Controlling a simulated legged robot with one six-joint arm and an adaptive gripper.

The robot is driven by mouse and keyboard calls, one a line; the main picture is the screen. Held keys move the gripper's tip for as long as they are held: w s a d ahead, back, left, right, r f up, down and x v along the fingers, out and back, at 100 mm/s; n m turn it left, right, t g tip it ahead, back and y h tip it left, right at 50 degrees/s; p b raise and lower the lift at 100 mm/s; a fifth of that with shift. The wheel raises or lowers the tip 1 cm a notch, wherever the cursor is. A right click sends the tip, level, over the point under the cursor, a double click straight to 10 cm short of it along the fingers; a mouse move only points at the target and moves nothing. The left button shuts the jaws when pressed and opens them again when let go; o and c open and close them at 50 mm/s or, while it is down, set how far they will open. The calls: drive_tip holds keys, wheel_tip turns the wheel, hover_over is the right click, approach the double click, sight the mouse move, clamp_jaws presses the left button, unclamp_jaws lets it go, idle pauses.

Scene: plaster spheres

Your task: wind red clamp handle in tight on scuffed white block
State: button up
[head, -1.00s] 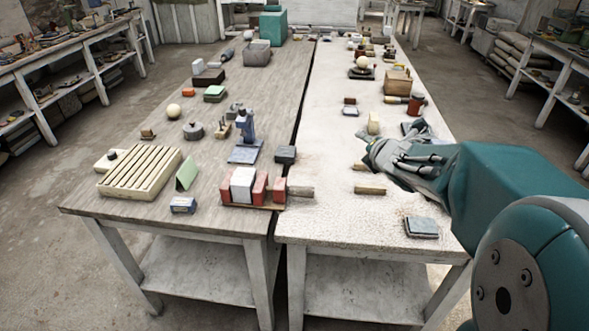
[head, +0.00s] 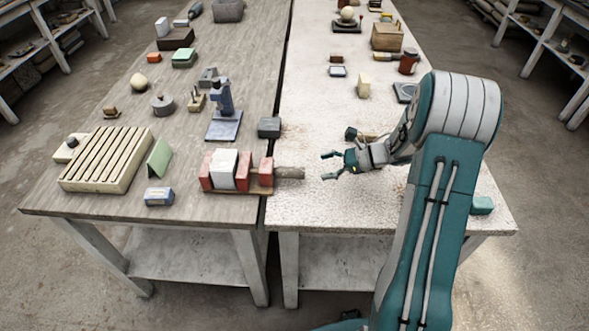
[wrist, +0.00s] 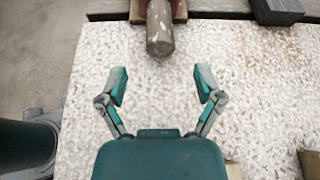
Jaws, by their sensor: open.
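The clamp has several red blocks (head: 266,172) on a thin brown base (head: 232,191), at the front right edge of the left table. The white block (head: 224,169) stands upright between two of the red blocks; its scuffs are too small to make out. A grey-brown cylindrical handle (head: 290,173) sticks out to the right, over the white table; it does not look red. In the wrist view the handle (wrist: 160,30) points towards me. My gripper (head: 327,166) is open and empty, right of the handle's end and apart from it. In the wrist view my gripper (wrist: 160,82) has the handle roughly centred ahead.
A dark grey block (head: 269,127) sits behind the clamp. A blue stand (head: 222,110), a green card (head: 159,158) and a slatted cream tray (head: 106,160) are on the left table. A small brown piece lies beside my wrist (head: 367,137). The white surface around my gripper is mostly clear.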

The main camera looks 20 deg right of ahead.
sight(296, 172)
drive_tip(key=x, duration=0.8)
drive_tip(key=shift+w+a+f, duration=0.15)
drive_tip(key=shift+a+f, duration=0.05)
drive_tip(key=shift+a, duration=0.05)
drive_tip(key=c, duration=1.2)
